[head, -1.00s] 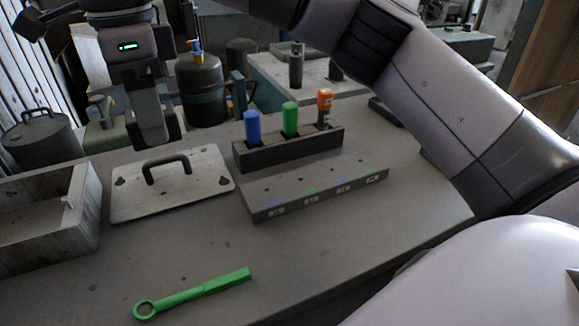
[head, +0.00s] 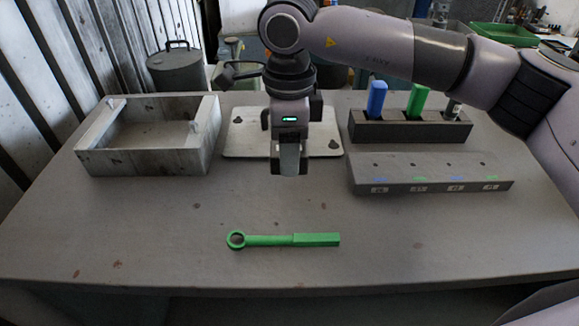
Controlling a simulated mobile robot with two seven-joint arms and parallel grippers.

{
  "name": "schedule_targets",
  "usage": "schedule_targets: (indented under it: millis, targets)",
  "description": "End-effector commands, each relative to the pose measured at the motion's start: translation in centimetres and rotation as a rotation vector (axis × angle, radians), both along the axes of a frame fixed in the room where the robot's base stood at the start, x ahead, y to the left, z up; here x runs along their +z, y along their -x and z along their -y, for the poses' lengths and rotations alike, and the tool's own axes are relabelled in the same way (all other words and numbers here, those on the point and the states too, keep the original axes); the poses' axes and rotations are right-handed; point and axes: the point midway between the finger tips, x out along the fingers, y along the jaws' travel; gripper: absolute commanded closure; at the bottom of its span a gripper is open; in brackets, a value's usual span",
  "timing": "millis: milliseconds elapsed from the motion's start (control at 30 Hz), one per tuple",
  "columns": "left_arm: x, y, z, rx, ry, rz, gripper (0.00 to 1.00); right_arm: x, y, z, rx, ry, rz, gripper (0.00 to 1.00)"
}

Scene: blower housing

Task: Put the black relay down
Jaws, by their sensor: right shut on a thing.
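My right gripper (head: 289,170) points down over the middle of the bench, in front of the metal cover plate. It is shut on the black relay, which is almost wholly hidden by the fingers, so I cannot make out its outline. The gripper looks to be above the bench top, with the green wrench nearer to me. My left gripper is not in view.
The open grey housing box (head: 150,163) stands at left. The cover plate (head: 240,142) lies behind my gripper. A tool rack (head: 385,130) and a labelled grey block (head: 430,172) stand at right. A green ring wrench (head: 290,240) lies in front. Bench around it is clear.

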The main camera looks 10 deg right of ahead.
Motion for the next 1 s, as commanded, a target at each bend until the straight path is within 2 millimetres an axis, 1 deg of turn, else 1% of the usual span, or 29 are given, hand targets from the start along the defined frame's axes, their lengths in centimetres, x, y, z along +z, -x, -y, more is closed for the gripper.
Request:
schedule_targets:
  millis: [167, 300, 400, 667, 767, 800, 867, 900, 1000]
  targets:
    - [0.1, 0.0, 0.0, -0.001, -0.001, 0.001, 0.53, -1.2, 0.0, 0.0, 0.000, 0.000, -0.002, 0.80]
    - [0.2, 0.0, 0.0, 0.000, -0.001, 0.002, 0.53, -3.3, 0.1, 0.0, 0.000, 0.000, -0.003, 0.80]
    - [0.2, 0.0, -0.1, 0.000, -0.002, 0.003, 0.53, -4.5, 0.0, 0.0, 0.001, 0.000, 0.000, 0.80]
    - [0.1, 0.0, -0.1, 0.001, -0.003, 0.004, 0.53, -4.7, 0.0, 0.0, 0.001, -0.001, 0.001, 0.80]
    - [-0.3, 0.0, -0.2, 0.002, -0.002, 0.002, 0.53, -5.1, 0.0, 0.0, 0.001, -0.001, 0.001, 0.80]
    - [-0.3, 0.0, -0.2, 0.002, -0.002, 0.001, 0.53, -5.1, 0.0, 0.0, 0.001, -0.001, 0.001, 0.45]
    - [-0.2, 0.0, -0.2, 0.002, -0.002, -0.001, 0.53, -4.9, 0.0, 0.0, 0.001, -0.001, 0.001, 0.25]
    - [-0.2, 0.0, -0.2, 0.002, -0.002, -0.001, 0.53, -4.9, 0.0, 0.0, 0.001, -0.001, 0.000, 0.22]
    - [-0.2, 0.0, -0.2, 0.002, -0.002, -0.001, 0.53, -4.9, 0.0, 0.0, 0.001, -0.001, 0.000, 0.22]
